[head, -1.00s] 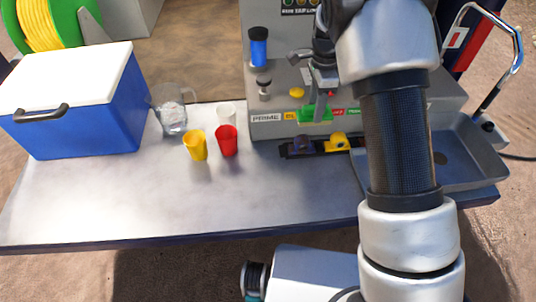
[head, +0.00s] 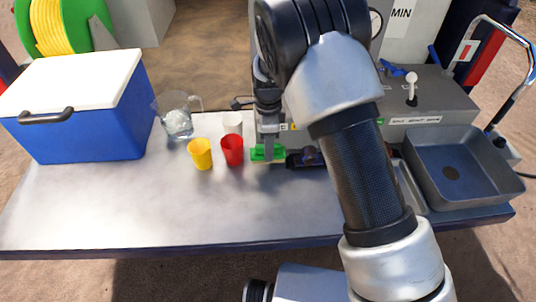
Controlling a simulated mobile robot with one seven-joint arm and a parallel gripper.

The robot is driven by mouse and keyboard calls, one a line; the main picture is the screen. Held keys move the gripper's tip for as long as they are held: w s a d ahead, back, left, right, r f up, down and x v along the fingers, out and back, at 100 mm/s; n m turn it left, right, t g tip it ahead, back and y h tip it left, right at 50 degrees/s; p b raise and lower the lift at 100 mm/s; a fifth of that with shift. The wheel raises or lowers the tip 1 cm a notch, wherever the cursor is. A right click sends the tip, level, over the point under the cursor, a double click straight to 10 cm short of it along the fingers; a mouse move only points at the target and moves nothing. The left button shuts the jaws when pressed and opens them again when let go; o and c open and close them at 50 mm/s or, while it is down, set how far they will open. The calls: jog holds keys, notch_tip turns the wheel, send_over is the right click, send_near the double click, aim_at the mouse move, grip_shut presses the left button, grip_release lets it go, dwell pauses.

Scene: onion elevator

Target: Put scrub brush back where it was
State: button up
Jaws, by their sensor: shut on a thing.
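My gripper (head: 268,140) points down and is shut on a green block-like thing, which I take to be the scrub brush (head: 258,153). The brush is just right of the red cup (head: 232,152), at the left end of a dark tray or strip (head: 295,161) along the front of the grey machine. I cannot tell whether the brush touches the table or hangs above it. My arm hides the right part of the dark strip and much of the machine.
A blue cooler (head: 85,125) is at far left. A grey basin (head: 470,195) is at right. The front of the table (head: 130,215) is clear.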

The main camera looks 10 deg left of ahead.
jog(key=shift+f, duration=1.8)
jog(key=shift+f, duration=0.1)
jog(key=shift+f, duration=0.15)
jog(key=o, duration=1)
jog(key=shift+r, duration=0.2)
notch_tip(320, 180, up, 12)
jog(key=shift+d+r, duration=0.1)
jog(key=shift+r, duration=0.05)
